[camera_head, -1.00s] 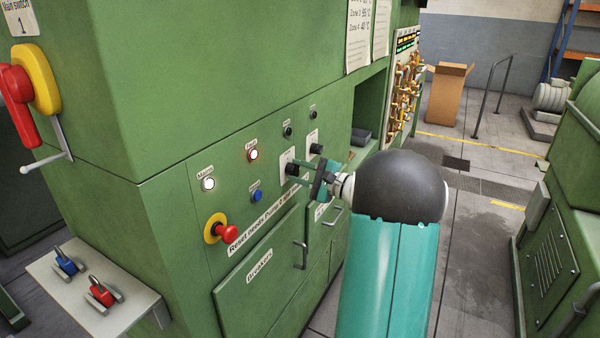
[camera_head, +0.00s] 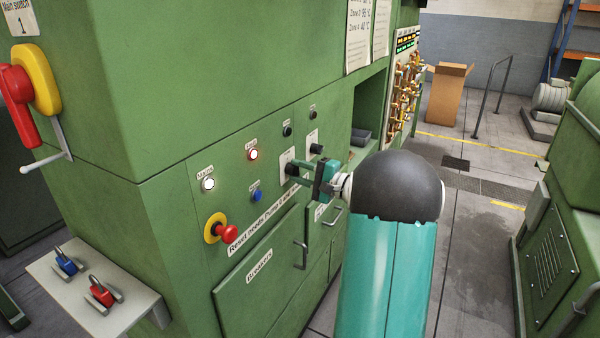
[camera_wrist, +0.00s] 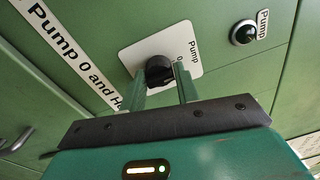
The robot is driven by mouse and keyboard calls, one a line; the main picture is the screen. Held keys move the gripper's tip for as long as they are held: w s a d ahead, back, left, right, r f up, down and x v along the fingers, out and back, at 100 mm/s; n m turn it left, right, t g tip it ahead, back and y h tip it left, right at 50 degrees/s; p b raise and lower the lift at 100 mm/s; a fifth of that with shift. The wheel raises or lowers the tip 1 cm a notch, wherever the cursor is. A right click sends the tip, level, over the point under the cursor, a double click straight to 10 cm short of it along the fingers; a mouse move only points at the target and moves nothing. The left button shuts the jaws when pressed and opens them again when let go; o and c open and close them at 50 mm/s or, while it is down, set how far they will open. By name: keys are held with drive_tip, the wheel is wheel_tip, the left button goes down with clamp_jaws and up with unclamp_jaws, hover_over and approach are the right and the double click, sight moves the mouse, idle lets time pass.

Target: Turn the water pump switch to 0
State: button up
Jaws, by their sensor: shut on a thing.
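The water pump switch is a black rotary knob (camera_wrist: 160,70) on a white plate (camera_wrist: 199,55) marked "Pump" and "0" in the wrist view. My gripper (camera_wrist: 163,85) has its two green fingers on either side of the knob and is shut on it. The plate looks turned in this view, as the wrist is rolled. In the head view my gripper (camera_head: 294,170) reaches the white plate (camera_head: 284,160) on the green panel from the right. The fingers partly cover the knob there, and its pointer direction cannot be told.
A blue button (camera_head: 257,196), a lit white button (camera_head: 208,184), a lit red-rimmed button (camera_head: 253,155) and a red emergency stop (camera_head: 228,232) are on the panel. Door handles (camera_head: 303,255) project below.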

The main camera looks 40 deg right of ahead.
drive_tip(key=o, duration=0.7)
drive_tip(key=shift+a+f, duration=0.1)
drive_tip(key=shift+f, duration=0.1)
drive_tip(key=shift+o, duration=1.1)
drive_tip(key=shift+r, duration=0.1)
drive_tip(key=v, duration=1.4)
